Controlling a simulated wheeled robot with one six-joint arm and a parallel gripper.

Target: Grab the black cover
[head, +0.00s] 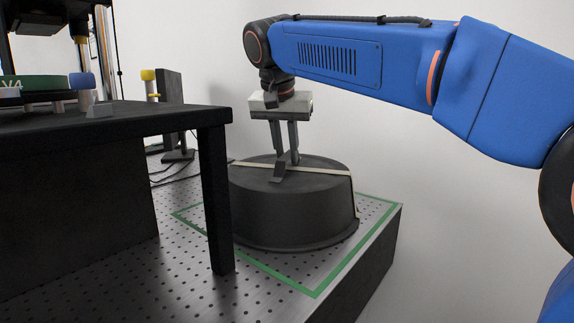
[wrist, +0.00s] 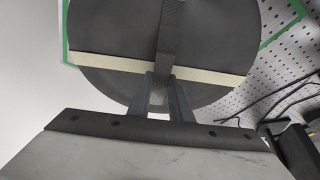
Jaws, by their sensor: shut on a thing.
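The black cover (head: 290,215) is a wide round drum with a pale strap across its top. It stands upright on the perforated metal table, inside a green outline. A dark strap-like handle (wrist: 171,28) crosses its top; it shows in the wrist view. My gripper (head: 290,160) points down over the cover from above, its fingers at the handle in the middle of the top. It is shut on the handle. In the wrist view my gripper (wrist: 162,78) meets the handle near the pale strap. The cover's underside is hidden, and it appears to rest on the table.
A black raised bench (head: 110,118) with a leg stands close to the left of the cover and holds several parts. A dark upright block (head: 169,95) and cables lie behind. Perforated table (head: 335,285) is bare in front; the table edge is at right.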

